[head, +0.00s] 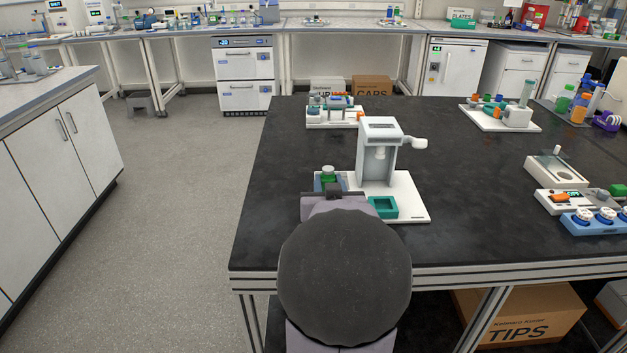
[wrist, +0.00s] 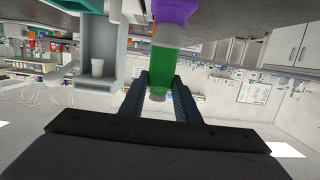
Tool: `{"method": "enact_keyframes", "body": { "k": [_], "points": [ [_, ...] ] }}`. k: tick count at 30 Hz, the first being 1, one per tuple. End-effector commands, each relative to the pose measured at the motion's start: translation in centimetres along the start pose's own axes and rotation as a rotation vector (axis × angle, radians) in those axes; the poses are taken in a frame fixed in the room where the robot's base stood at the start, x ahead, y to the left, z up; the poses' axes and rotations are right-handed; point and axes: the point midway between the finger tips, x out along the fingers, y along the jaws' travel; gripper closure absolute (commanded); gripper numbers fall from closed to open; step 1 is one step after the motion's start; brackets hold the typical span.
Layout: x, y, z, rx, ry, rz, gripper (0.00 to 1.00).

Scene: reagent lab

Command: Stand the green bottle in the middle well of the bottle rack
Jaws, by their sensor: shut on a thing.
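My gripper (wrist: 160,95) is shut on the green bottle (wrist: 160,70), with one dark finger on each side of it. The wrist picture is upside down, so the bottle's pale cap (wrist: 156,95) shows at its lower end. In the head view the green bottle (head: 328,179) is cap up, just beyond my wrist, beside the left edge of a white-based stand (head: 408,187). A blue-grey block (head: 319,184) shows around it, partly hidden by my arm. I cannot tell whether this is the bottle rack, nor see its wells or the bottle's base.
The stand has a grey column (head: 379,150) and a teal square holder (head: 383,207) to the right of my gripper. A purple thing (wrist: 172,12) shows beyond the bottle. Other apparatus (head: 500,115) stands at the table's right. The dark table (head: 470,200) is clear between.

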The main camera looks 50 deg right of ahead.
Motion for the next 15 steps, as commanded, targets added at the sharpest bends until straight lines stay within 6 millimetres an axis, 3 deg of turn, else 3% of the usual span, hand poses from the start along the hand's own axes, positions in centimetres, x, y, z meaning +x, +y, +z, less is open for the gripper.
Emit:
{"method": "enact_keyframes", "body": {
  "k": [15],
  "points": [
    [0.1, 0.4, 1.1, 0.004, 0.002, 0.016, 0.96]
  ]
}}
